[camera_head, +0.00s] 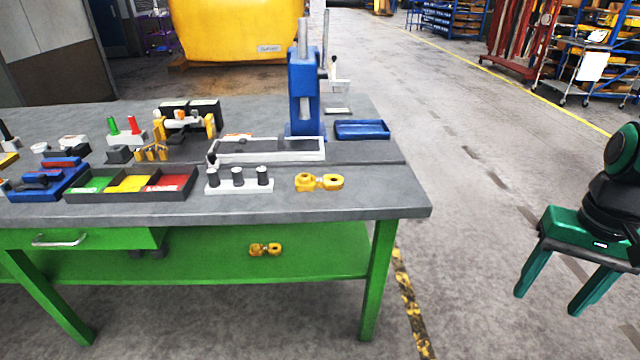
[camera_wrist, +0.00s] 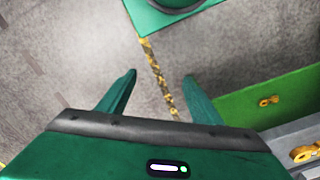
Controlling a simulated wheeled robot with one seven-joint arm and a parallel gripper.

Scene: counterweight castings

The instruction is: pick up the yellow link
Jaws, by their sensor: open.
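One yellow link (camera_head: 319,182) lies flat on the grey bench top, near its front edge and right of the white block with dark pegs. A second yellow link (camera_head: 265,249) lies on the green lower shelf under the bench. In the wrist view the shelf link (camera_wrist: 268,101) and the bench-top link (camera_wrist: 304,152) show at the right edge, the latter partly cut off. My gripper (camera_head: 550,304) is off to the right of the bench, apart from both links. It also shows in the wrist view (camera_wrist: 159,79), its green fingers spread with only floor between them.
The grey bench (camera_head: 335,206) has green legs. A white peg block (camera_head: 238,187), a three-colour tray (camera_head: 132,184), a blue press (camera_head: 304,95) and a blue tray (camera_head: 361,130) stand on it. Open floor (camera_head: 470,230) lies between bench and gripper.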

